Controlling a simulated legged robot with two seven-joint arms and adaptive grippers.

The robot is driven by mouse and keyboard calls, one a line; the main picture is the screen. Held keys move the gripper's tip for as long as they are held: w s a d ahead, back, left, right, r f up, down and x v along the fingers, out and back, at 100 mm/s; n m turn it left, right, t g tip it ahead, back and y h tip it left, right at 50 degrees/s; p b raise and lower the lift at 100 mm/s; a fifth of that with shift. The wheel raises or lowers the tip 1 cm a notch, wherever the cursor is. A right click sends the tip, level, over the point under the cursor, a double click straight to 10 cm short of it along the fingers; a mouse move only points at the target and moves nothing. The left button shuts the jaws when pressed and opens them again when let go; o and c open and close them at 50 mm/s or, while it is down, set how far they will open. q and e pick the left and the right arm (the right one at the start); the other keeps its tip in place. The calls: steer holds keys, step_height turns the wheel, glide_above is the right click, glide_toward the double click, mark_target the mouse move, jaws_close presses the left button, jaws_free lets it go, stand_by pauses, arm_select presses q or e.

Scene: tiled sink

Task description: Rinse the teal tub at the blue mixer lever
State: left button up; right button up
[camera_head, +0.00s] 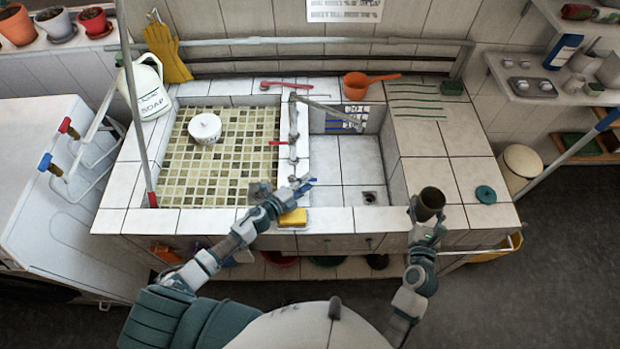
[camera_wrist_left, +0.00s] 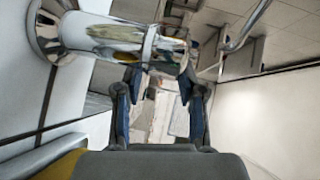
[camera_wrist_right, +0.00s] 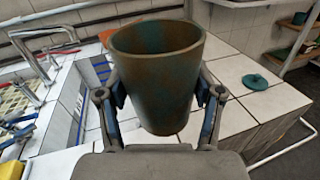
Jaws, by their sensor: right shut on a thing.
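The teal tub (camera_head: 431,203), smeared with brown grime, is upright in my right gripper (camera_head: 420,212), above the right part of the counter's front edge. The right wrist view shows the tub (camera_wrist_right: 158,85) between the two fingers, its open mouth upward. My left gripper (camera_head: 300,186) is at the front end of the chrome mixer pipe (camera_head: 293,135). In the left wrist view its fingers (camera_wrist_left: 160,105) are apart, with the chrome mixer body (camera_wrist_left: 115,38) across their tips. Blue shows at these fingertips in the head view; I cannot separate the blue lever from the finger pads.
The right basin (camera_head: 362,165) has a drain and is empty. A yellow sponge (camera_head: 293,218) lies on the front ledge. A teal disc (camera_head: 485,194) lies on the right counter. A red lever (camera_head: 278,143) is farther back.

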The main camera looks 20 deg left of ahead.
arm_select(q)
steer(key=shift+w+d, duration=0.85)
steer(key=shift+w, duration=0.05)
steer(key=shift+w+a+f, duration=0.1)
steer(key=shift+a, duration=0.35)
jaws_close()
steer(key=shift+d, duration=0.2)
